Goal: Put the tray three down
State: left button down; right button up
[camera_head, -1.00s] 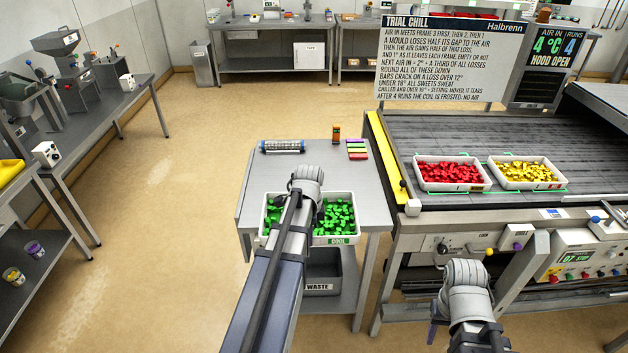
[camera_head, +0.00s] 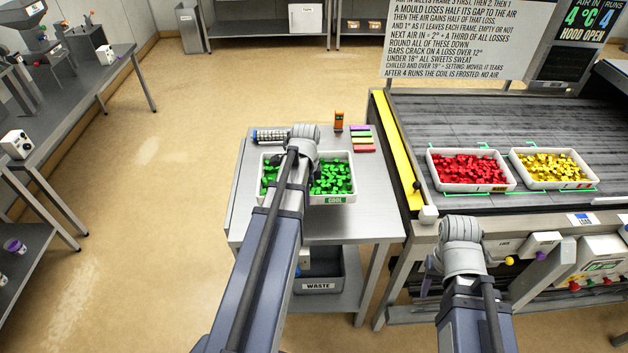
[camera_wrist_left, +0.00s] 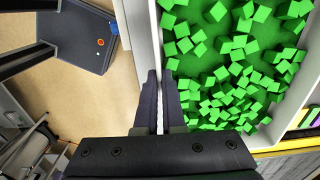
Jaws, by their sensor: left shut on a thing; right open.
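A white tray of green cubes (camera_head: 343,200) is at the side table, with a green "COOL" label on its front. My left gripper (camera_wrist_left: 160,92) is shut on the tray's wall in the left wrist view. In the head view my left arm covers part of the tray and hides the fingers. Whether the tray touches the table is hard to tell. A tray of red pieces (camera_head: 434,172) and a tray of yellow pieces (camera_head: 520,170) stand on the dark slatted belt (camera_head: 420,118). My right gripper (camera_head: 430,268) hangs at the front of the machine, open, its fingers mostly hidden.
A waste bin (camera_head: 320,285) is below. A yellow bar (camera_head: 393,140) edges the belt. The belt left of the red tray is clear.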

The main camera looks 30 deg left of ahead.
pick_arm(q)
jog(key=shift+w, duration=0.1)
jog(key=b, duration=1)
send_near(307, 225)
notch_tip(307, 225, down, 6)
jog(key=shift+d+r, duration=0.1)
jog(key=shift+r, duration=0.2)
jog(key=c, duration=1.5)
grip_release()
jog(key=o, duration=0.5)
